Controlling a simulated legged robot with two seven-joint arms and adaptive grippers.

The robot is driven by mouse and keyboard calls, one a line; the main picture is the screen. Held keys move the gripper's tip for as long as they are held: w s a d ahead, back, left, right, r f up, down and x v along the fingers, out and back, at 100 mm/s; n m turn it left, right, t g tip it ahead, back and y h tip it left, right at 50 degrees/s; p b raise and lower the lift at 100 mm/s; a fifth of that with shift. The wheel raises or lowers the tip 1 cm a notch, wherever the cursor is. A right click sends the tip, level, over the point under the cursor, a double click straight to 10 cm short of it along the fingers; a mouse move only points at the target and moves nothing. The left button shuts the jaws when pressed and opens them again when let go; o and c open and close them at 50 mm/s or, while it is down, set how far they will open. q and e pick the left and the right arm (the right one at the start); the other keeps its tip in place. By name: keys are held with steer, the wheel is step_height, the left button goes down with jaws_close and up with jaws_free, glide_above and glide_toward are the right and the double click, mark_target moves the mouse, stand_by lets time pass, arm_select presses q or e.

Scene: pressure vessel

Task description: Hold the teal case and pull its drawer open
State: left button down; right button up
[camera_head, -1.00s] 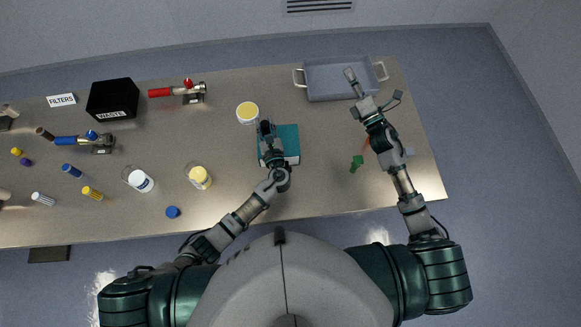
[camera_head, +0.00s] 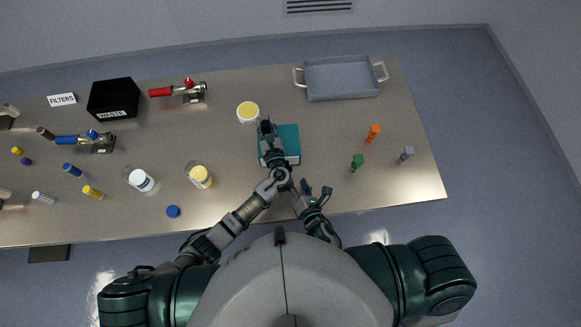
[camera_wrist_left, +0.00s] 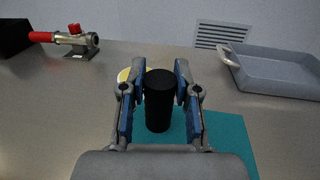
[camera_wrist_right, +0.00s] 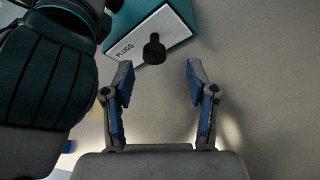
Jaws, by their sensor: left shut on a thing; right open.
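The teal case (camera_head: 291,138) sits on the table in front of me. A black upright cylindrical post (camera_wrist_left: 158,102) stands on its top. My left gripper (camera_head: 266,128) is shut on this post, with a finger on each side in the left wrist view. The right wrist view shows the case's white drawer front (camera_wrist_right: 148,33), labelled PLUGS, with a dark round knob (camera_wrist_right: 154,49). The drawer looks shut. My right gripper (camera_head: 314,192) is open and empty at the table's near edge. Its spread fingers point at the drawer front, and the knob lies just beyond them, untouched.
A grey tray (camera_head: 342,98) stands at the back right. Green (camera_head: 357,162), orange (camera_head: 374,132) and grey (camera_head: 406,153) plugs stand right of the case. Jars (camera_head: 200,176) and a blue cap (camera_head: 173,212) are to the left. The table in front of the drawer is clear.

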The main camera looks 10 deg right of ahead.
steer(key=x, duration=0.7)
steer(key=shift+w, duration=0.1)
steer(key=shift+c, duration=0.2)
